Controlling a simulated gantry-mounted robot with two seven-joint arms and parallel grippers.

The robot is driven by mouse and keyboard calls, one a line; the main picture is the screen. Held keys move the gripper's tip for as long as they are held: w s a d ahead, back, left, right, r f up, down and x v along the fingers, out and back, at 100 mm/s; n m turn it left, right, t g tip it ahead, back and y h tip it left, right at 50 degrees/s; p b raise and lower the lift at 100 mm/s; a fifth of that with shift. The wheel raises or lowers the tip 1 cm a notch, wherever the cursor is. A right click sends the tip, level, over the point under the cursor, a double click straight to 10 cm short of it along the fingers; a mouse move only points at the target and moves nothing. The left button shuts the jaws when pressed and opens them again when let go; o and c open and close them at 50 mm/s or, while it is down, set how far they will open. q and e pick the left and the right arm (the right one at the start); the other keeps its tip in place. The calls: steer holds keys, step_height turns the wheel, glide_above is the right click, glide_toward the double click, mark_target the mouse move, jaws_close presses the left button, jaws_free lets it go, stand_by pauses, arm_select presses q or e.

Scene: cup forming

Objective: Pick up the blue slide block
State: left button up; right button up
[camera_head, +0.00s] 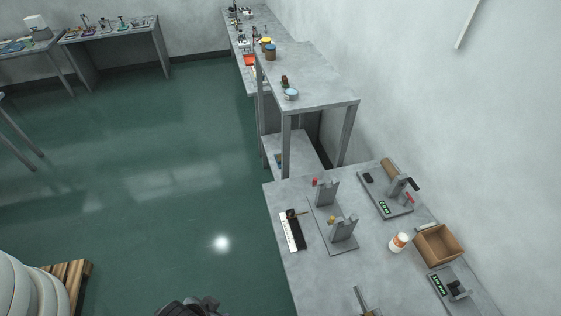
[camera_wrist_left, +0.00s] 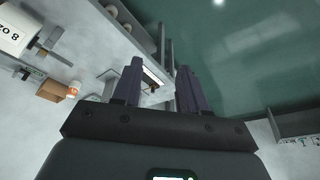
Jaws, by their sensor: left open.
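I cannot make out the blue slide block for certain in either view. A grey fixture with two uprights (camera_head: 343,230) stands on the near table, with a small red piece and a small yellow piece by it. My left gripper (camera_wrist_left: 158,75) shows in the left wrist view with its two dark fingers apart and nothing seen between them. It is above the floor and table edge, with the fixture beyond the fingers. A dark part of my arm shows at the bottom edge of the head view. My right gripper is in neither view.
The near table (camera_head: 275,200) also holds a black-and-white strip (camera_head: 292,232), a device with a green display (camera_head: 386,208), a white bottle (camera_head: 398,242), a cardboard box (camera_head: 438,246) and a second display device (camera_head: 452,287). Taller tables stand behind. The green floor at left is open; a pallet (camera_head: 76,275) lies lower left.

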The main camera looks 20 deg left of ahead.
arm_select(q)
steer(key=shift+o, duration=0.3)
steer(key=o, duration=1)
